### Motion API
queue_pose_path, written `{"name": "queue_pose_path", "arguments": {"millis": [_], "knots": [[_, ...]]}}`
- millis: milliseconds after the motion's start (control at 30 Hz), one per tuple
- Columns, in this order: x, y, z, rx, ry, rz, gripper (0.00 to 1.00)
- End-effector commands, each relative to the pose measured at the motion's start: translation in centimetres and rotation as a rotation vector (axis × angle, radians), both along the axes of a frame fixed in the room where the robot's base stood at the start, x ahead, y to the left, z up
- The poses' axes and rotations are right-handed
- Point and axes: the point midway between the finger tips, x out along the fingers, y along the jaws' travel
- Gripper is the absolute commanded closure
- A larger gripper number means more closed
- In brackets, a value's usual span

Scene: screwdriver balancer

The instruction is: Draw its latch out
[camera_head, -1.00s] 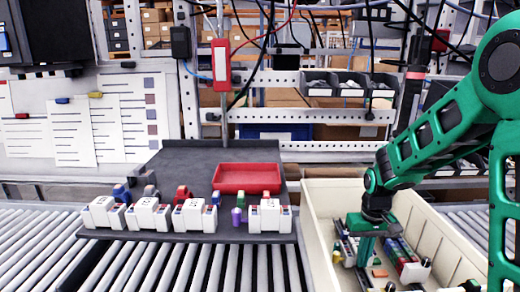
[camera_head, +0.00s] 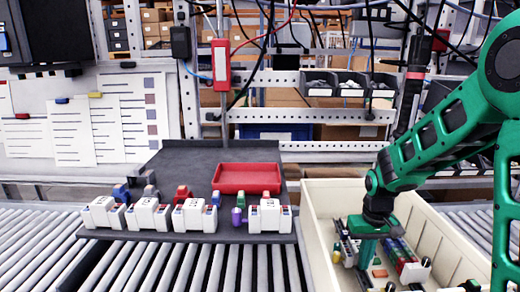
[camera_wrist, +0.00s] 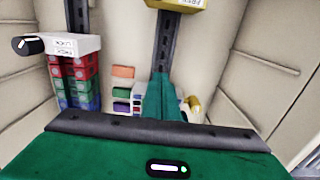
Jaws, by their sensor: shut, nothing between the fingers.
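My gripper (camera_head: 366,254) is shut and empty, pointing down inside the cream bin (camera_head: 313,215) at the right. In the wrist view its green fingers (camera_wrist: 165,98) are together over a black slotted rail (camera_wrist: 167,48), close to it; I cannot tell whether they touch it. A yellow-topped block (camera_wrist: 180,4) sits at the far end of that rail. To the left, a second rail carries red, green and blue terminal blocks (camera_wrist: 78,82) and a white block with a black knob (camera_wrist: 75,44). I cannot make out a latch; the fingers cover part of the rail.
Small coloured parts (camera_wrist: 122,88) lie on the bin floor between the rails. The bin's walls rise close around my gripper. Left of the bin, a dark tray (camera_head: 190,160) holds several white modules (camera_head: 148,214) and a red dish (camera_head: 246,178).

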Motion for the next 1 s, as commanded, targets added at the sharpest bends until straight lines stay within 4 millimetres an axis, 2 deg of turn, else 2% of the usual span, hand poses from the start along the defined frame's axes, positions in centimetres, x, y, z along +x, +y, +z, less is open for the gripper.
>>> {"name": "queue_pose_path", "arguments": {"millis": [733,1000], "knots": [[0.1,0.0,1.9,0.0,-0.002,0.0,1.0],[0.0,0.0,2.0,0.0,0.0,0.0,1.0]]}}
